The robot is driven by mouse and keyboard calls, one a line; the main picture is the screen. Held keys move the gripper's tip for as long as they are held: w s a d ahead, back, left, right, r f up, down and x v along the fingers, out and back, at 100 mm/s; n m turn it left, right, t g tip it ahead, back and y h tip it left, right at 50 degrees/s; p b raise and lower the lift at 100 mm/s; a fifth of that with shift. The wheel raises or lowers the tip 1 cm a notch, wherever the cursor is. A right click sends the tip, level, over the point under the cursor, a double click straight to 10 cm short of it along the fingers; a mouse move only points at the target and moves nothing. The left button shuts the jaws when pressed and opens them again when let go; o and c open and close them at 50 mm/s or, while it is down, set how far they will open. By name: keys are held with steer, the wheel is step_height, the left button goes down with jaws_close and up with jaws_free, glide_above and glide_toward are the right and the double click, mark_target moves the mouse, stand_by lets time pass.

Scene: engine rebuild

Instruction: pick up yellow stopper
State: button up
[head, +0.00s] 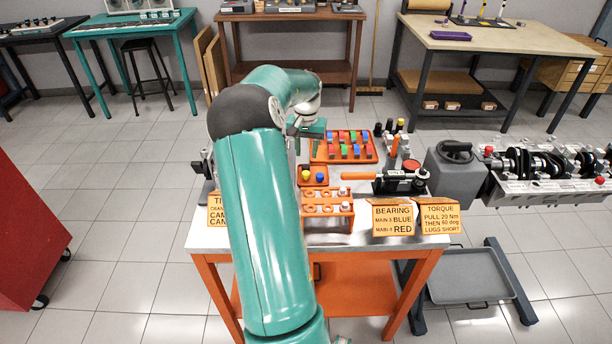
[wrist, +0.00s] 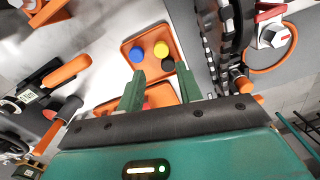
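The yellow stopper (wrist: 161,48) stands in a small orange tray (wrist: 131,46) in the wrist view, with a blue stopper (wrist: 136,54) on its left and a black stopper (wrist: 168,64) just below it. In the head view the yellow stopper (head: 306,174) and the blue stopper (head: 320,177) show in the same tray; I cannot make out the black one there. My gripper (wrist: 160,69) is open and empty, its two green fingers apart and pointing toward the tray. The yellow stopper lies ahead of the gap between the fingertips, not between them.
An orange rack (head: 327,205) with round holes stands in front of the tray. A larger orange tray (head: 345,148) of coloured pieces lies behind. An orange-handled tool (head: 360,176) and a grey engine part (head: 455,170) are to the right. Signs hang at the front edge.

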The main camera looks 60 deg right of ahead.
mark_target(306, 173)
step_height(306, 173, down, 9)
steer(key=shift+w+r, duration=0.1)
steer(key=shift+r, duration=0.1)
jaws_close()
